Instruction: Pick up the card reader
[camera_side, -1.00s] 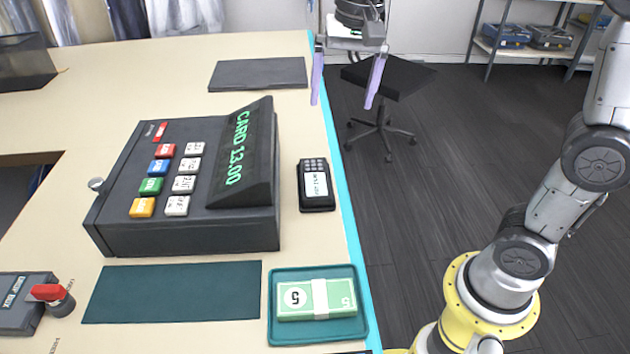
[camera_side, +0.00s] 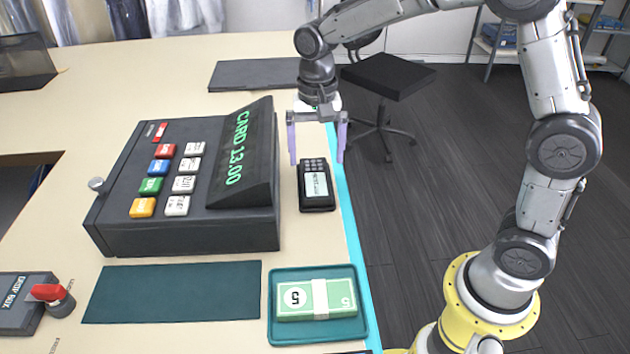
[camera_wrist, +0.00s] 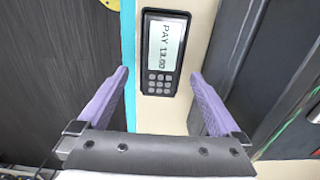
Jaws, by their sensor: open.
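The card reader (camera_side: 316,187) is a small black device with a white screen and a keypad. It lies on the counter between the cash register and the blue counter edge. In the wrist view the card reader (camera_wrist: 161,52) lies ahead of the fingertips, roughly midway between them, and its screen reads "PAY" with an amount. My gripper (camera_side: 318,160) is open, its two purple fingers pointing down on either side of the reader's far end and apparently above it. In the wrist view my gripper (camera_wrist: 160,75) is empty.
The dark cash register (camera_side: 185,185) showing "CARD 13.00" stands close on the left. A teal tray (camera_side: 318,334) with a banknote bundle (camera_side: 316,299) lies in front. The blue counter edge (camera_side: 352,230) is close on the right. A dark mat (camera_side: 258,74) lies behind.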

